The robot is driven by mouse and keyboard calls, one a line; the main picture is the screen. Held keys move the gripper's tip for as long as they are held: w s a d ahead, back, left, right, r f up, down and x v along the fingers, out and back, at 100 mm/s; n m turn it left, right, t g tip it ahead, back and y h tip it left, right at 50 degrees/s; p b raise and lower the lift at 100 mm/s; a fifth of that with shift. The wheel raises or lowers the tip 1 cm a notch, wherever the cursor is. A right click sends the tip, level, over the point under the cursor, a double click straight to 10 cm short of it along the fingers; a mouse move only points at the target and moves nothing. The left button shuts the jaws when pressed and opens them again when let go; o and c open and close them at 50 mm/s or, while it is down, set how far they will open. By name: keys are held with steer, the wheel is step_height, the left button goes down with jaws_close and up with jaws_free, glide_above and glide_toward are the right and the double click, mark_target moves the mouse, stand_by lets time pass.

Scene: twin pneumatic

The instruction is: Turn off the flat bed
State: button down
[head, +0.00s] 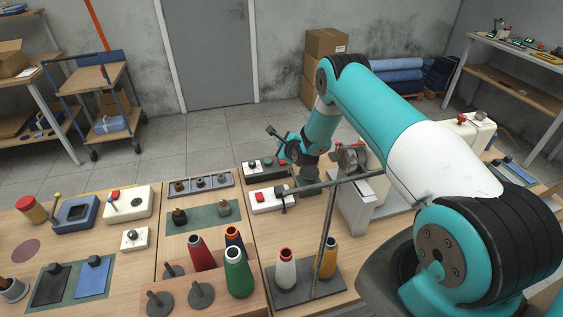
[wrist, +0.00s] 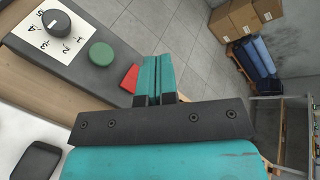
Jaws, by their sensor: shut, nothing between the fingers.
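My gripper (wrist: 158,75) is shut and empty, its teal fingers pressed together. In the wrist view the fingers are right beside a red button (wrist: 130,78) on a dark control box (wrist: 92,72). The fingers hide part of that edge, and I cannot tell whether they touch the button. A green button (wrist: 102,54) and a black dial (wrist: 57,22) on a numbered white plate sit further along the box. In the head view the dark box (head: 250,178) lies at the table's far edge, below my wrist. No readable label marks the flat bed.
A white box with a red switch (head: 262,196) lies just in front of the dark box. A pale machine (head: 357,205) stands to the right, partly behind my arm. Thread cones, including a green one (head: 238,275), stand in front.

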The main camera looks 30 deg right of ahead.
steer(key=b, duration=0.3)
glide_above(282, 161)
steer(key=f, duration=0.4)
steer(key=shift+s+a, duration=0.15)
steer(key=shift+s, duration=0.1)
steer(key=shift+w+f+b, duration=0.3)
steer(key=shift+f+b, duration=0.3)
steer(key=shift+b, duration=0.25)
steer(key=shift+f, duration=0.1)
stand_by(0.6)
steer(key=shift+w+f+b, duration=0.15)
steer(key=shift+f+b, duration=0.15)
steer(key=shift+b, duration=0.4)
steer(key=shift+w+f+b, duration=0.1)
steer(key=shift+f+b, duration=0.25)
steer(key=shift+b, duration=0.1)
stand_by(0.4)
steer(key=shift+r, duration=0.1)
steer(key=shift+s+r+p, duration=0.25)
steer(key=shift+r+p, duration=0.35)
steer(key=shift+r, duration=0.1)
